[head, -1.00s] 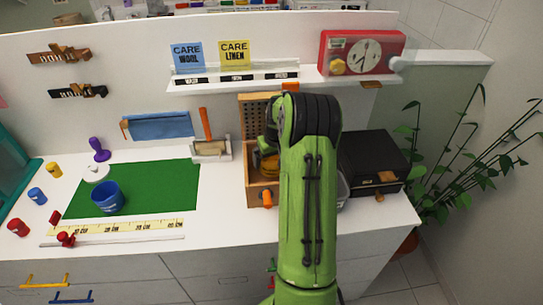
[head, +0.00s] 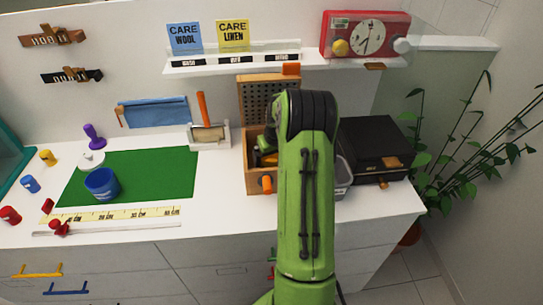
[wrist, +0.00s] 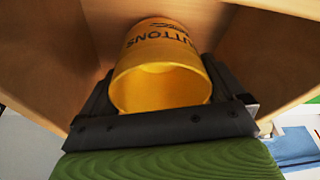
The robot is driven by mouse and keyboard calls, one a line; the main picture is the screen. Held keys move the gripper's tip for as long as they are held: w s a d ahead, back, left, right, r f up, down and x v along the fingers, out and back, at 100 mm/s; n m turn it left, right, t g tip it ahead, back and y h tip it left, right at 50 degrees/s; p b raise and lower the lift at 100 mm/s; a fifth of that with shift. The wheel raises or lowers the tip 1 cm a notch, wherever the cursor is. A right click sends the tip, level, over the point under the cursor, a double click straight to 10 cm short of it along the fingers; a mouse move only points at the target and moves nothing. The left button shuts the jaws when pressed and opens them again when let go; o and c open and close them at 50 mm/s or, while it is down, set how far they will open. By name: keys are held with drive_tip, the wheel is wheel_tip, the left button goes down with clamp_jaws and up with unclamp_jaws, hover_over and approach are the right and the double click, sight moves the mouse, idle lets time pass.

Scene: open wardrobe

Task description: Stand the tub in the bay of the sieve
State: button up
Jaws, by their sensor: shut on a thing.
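The tub is a yellow cup lettered "BUTTONS" (wrist: 160,88), seen in the wrist view with its open mouth towards the camera. My gripper (wrist: 163,78) has a dark jaw on each side of it and is shut on it. Wooden walls of a box surround the tub in that view; whether its base touches wood I cannot tell. In the head view this wooden box (head: 253,181) stands open, its perforated lid (head: 256,101) raised behind. My arm hides the box's right side, and only a bit of the tub shows. I cannot make out a sieve for certain.
A grey container (head: 344,178) and a black case (head: 377,146) stand right of my arm. A blue bucket (head: 102,184) is on the green mat (head: 150,175) at left. A brush holder (head: 209,137) stands left of the box. A shelf overhangs behind.

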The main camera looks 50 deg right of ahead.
drive_tip(key=shift+f+b, duration=0.3)
drive_tip(key=shift+f, duration=0.1)
drive_tip(key=o, duration=0.7)
drive_tip(key=shift+c, duration=0.2)
wheel_tip(320, 180, up, 17)
drive_tip(key=p, duration=1.2)
idle(0.4)
